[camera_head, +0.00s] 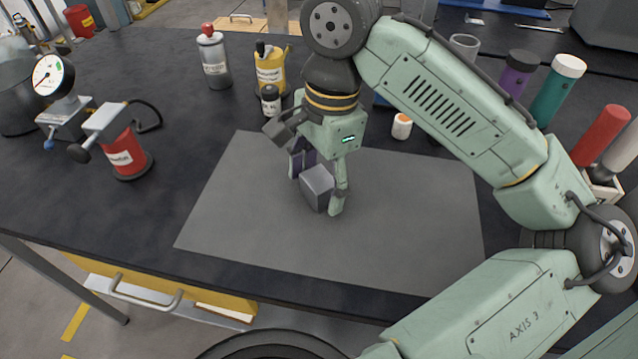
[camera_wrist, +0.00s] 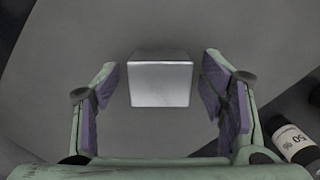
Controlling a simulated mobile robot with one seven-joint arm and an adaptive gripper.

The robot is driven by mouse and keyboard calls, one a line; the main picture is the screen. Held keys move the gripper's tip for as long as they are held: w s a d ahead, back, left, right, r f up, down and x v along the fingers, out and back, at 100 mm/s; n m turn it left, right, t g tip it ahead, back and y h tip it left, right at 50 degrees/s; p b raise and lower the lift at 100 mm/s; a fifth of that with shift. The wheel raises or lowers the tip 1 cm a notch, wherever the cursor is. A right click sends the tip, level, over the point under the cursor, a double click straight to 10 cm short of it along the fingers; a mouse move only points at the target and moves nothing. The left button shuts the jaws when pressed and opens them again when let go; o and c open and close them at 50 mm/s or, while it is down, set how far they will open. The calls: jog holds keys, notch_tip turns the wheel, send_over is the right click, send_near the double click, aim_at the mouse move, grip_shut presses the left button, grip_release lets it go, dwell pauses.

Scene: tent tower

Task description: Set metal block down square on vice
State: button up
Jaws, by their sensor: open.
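The metal block (camera_head: 317,188) is a plain grey cube on the grey mat (camera_head: 405,215) in the head view. My gripper (camera_head: 316,190) points down with its fingers on either side of the block. In the wrist view the block (camera_wrist: 160,84) sits between the purple finger pads of my gripper (camera_wrist: 160,80), with a clear gap on both sides. The gripper is open and not holding it. I cannot make out a vice in either view; my gripper and arm hide part of the table behind the block.
A pressure gauge (camera_head: 54,76) and a red cylinder (camera_head: 126,152) stand at the left. A grey bottle (camera_head: 213,60), a yellow can (camera_head: 270,70), a small dark bottle (camera_head: 270,100) and a white bottle (camera_head: 402,126) stand behind the mat. The mat's front is clear.

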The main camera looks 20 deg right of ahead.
grip_shut()
dwell(0.8)
jog(key=shift+r, duration=0.1)
